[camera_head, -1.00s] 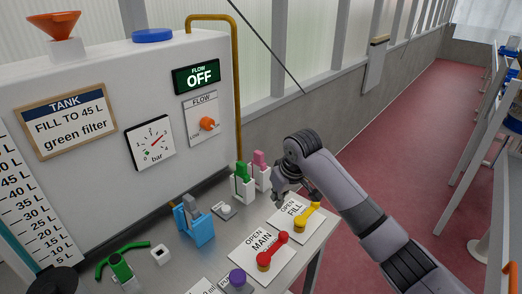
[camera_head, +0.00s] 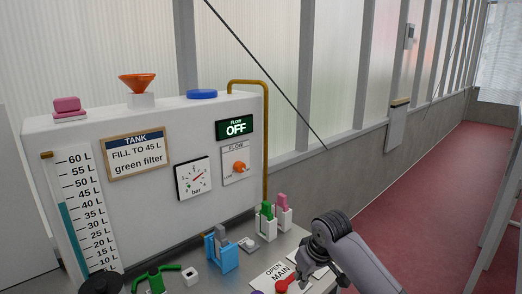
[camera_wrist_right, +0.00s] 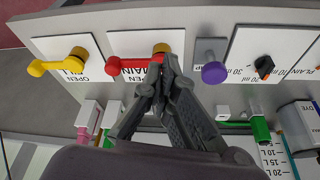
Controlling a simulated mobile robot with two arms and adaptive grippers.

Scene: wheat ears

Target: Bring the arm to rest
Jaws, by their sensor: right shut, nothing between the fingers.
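My right arm reaches in from the lower right of the head view. Its gripper (camera_head: 308,262) is over the panel table, beside the sheet with the red MAIN handle (camera_head: 284,286). In the wrist view the gripper's fingers (camera_wrist_right: 163,68) are together and empty, with the tips in front of the red handle (camera_wrist_right: 137,64); I cannot tell if they touch it. The yellow FILL handle (camera_wrist_right: 55,66) is to the left there. My arm hides it in the head view. My left gripper is not in view.
The white tank (camera_head: 140,205) stands behind the table, and its flow display (camera_head: 235,127) reads OFF. Green (camera_head: 265,218) and pink (camera_head: 283,208) clips, a blue holder (camera_head: 222,252) and a purple knob (camera_wrist_right: 214,73) are near the gripper. The red floor (camera_head: 440,190) at right is clear.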

